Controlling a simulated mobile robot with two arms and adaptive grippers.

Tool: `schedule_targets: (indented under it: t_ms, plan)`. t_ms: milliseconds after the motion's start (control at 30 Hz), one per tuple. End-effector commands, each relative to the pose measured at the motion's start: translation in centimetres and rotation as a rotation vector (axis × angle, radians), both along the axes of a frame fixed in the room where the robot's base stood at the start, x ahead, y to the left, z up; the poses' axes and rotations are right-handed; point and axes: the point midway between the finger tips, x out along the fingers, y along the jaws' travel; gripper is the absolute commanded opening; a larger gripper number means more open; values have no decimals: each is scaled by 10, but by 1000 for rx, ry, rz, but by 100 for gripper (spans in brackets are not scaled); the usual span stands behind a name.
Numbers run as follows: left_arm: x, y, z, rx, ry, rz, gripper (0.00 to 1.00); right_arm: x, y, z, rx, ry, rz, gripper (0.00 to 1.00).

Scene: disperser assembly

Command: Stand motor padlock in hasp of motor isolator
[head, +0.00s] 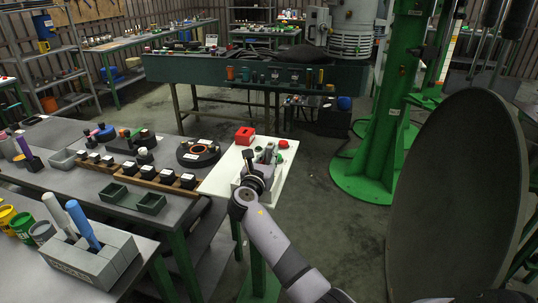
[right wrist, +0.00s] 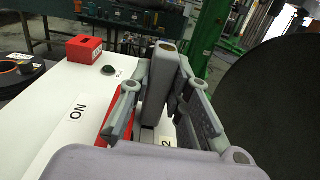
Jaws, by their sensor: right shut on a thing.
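My right gripper (head: 262,164) is over the white-topped stand, and its fingers (right wrist: 162,95) also show in the right wrist view. It is shut on a grey upright block (right wrist: 160,75) with a brass-coloured spot on top, which looks like the motor padlock. The block also shows between the fingers in the head view (head: 269,150). Its lower end is hidden, so I cannot tell whether it sits in a hasp. A red part (right wrist: 118,110) shows behind the left finger, perhaps part of the motor isolator. The hasp is not clearly visible. My left gripper is not in view.
A red box (head: 245,135) and a green button (right wrist: 108,70) are on the white top (head: 222,178). A dark bench with padlock-like blocks (head: 165,176) and green trays (head: 133,198) stands left. A green column (head: 385,110) and large dark disc (head: 458,200) stand right.

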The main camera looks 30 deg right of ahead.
Motion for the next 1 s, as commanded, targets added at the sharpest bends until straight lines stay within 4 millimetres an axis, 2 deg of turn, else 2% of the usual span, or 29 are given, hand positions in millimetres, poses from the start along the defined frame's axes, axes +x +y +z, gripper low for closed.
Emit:
schedule_targets:
  t_ms: [467,500,833,1000]
  plan:
    - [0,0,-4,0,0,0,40,0,0,-9,0,1,0,0]
    - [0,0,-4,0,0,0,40,0,0,-9,0,1,0,20]
    - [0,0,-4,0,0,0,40,-1,0,-11,2,6,0,41]
    - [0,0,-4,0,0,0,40,-1,0,-12,3,8,0,41]
